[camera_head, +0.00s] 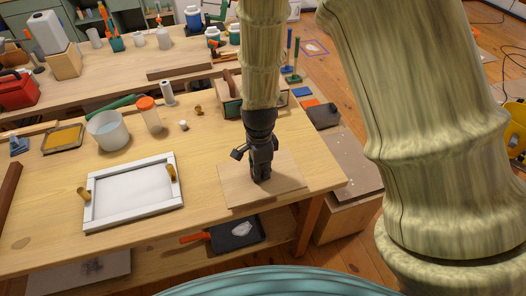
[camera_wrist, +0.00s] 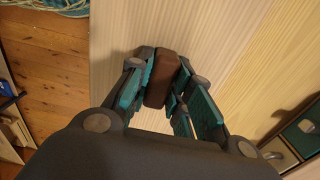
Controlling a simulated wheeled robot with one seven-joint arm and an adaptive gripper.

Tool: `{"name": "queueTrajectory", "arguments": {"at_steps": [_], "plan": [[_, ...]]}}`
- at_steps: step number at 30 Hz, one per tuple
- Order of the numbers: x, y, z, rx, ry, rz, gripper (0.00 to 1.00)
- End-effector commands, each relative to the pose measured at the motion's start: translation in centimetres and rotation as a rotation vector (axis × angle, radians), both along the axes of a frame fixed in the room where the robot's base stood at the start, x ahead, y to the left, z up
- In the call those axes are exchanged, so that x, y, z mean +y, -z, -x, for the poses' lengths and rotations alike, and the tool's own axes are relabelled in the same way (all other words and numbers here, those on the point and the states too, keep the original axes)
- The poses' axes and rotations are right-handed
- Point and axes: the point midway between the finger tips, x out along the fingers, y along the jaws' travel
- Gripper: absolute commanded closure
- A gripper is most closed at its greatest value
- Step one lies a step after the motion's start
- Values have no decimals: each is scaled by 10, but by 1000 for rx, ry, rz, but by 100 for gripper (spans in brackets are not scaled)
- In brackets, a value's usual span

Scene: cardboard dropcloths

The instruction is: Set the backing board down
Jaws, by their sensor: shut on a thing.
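The backing board (camera_head: 285,187) is a thin, pale brown rectangle at the right end of the workbench, under my gripper (camera_head: 261,178). It also shows in the wrist view (camera_wrist: 125,32). In the wrist view a dark brown block-like grip (camera_wrist: 161,80) stands on the board, between the fingers of my gripper (camera_wrist: 163,85). My gripper is shut on this grip from above. The board looks level, on or very close to the bench top; I cannot tell whether it touches. A white frame (camera_head: 88,205) with two wooden pegs lies to the left.
The workbench (camera_head: 205,225) has bare wood between frame and board. A white bucket (camera_head: 108,132), an orange-lidded jar (camera_head: 149,118) and a white bottle (camera_head: 167,93) stand behind the frame. A lower shelf holds a dark tray (camera_head: 238,232). The bench's right edge is close to the board.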

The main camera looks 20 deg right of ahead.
Motion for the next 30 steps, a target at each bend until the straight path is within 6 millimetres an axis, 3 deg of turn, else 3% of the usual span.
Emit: {"name": "queueTrajectory", "arguments": {"at_steps": [9,15,23,30], "plan": [[-30,4,-58,0,-1,0,100],[-42,7,-81,0,0,0,100],[-44,14,-86,2,-1,1,100],[-44,34,-85,3,-1,0,100]]}}
